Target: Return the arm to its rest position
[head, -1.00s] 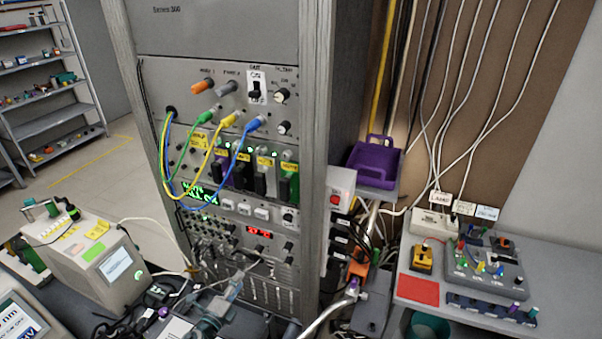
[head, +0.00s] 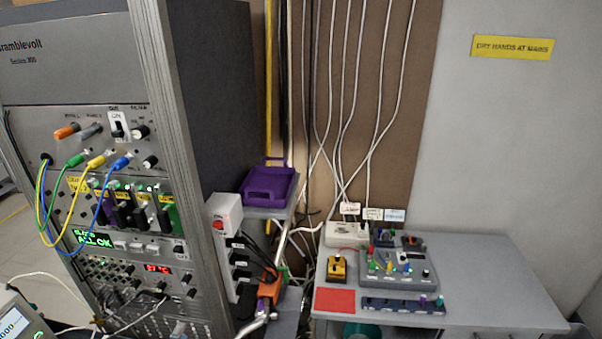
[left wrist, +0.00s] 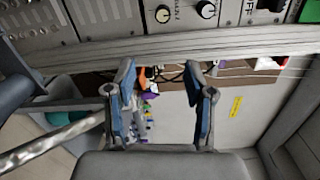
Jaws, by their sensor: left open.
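In the left wrist view my left gripper (left wrist: 160,72) is open. Its two blue-padded fingers stand apart with nothing held between them. Beyond the fingers show the grey rack's edge and, farther off and blurred, small coloured items and a pale wall.
The instrument rack (head: 160,150) stands at the left with cables plugged in. A purple tray (head: 268,186) sits beside it. A grey bench (head: 490,290) at the right holds a control box (head: 397,268) and a red square (head: 335,300). The bench's right part is clear.

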